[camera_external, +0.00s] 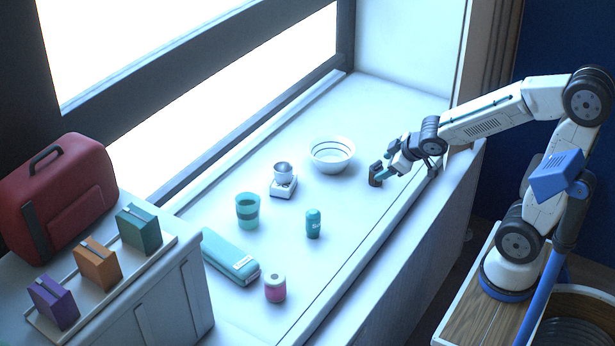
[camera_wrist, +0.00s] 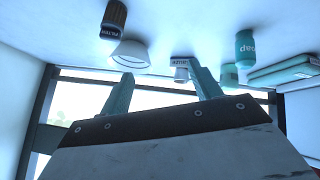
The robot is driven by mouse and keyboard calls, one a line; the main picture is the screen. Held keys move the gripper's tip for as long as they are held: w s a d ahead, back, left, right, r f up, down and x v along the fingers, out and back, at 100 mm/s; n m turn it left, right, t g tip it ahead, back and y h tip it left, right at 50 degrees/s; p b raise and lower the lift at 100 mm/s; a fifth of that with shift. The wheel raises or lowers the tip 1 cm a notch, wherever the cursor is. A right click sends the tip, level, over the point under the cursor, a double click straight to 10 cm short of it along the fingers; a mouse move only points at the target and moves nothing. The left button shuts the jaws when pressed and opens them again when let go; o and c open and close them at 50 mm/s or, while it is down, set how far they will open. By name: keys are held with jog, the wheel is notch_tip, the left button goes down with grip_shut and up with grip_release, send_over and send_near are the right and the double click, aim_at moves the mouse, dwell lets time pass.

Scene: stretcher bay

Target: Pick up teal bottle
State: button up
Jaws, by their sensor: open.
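The teal bottle (camera_external: 313,226) stands upright on the white sill, near the middle, with a short pale label on its front. In the wrist view, which looks upside down, the teal bottle (camera_wrist: 245,50) hangs at the upper right, beyond my right finger. My gripper (camera_external: 388,172) is at the right of the sill, well apart from the bottle. In the wrist view my gripper (camera_wrist: 163,78) shows two teal fingers spread apart with nothing between them. A dark jar (camera_external: 375,176) stands right by my fingertips; whether they touch is unclear.
A teal cup (camera_external: 247,213), a small scale with a metal cup (camera_external: 283,186), a striped bowl (camera_external: 331,152), a teal case (camera_external: 230,257) and a pink-labelled jar (camera_external: 275,289) stand around the bottle. The sill's raised front edge (camera_external: 352,262) runs along the right. Free sill lies between bottle and gripper.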

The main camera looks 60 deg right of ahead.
jog(key=w+a+f+n+t+y, duration=0.2)
jog(key=w+a+f+y, duration=0.15)
jog(key=w, duration=0.25)
jog(key=n+y, duration=0.4)
jog(key=y, duration=0.3)
send_near(313, 221)
jog(key=w+f, duration=0.2)
jog(key=shift+w+f, duration=0.35)
jog(key=shift+w, duration=0.05)
jog(key=x, duration=0.7)
jog(key=shift+w+f, duration=0.15)
jog(key=shift+w, duration=0.05)
jog(key=c, duration=1.1)
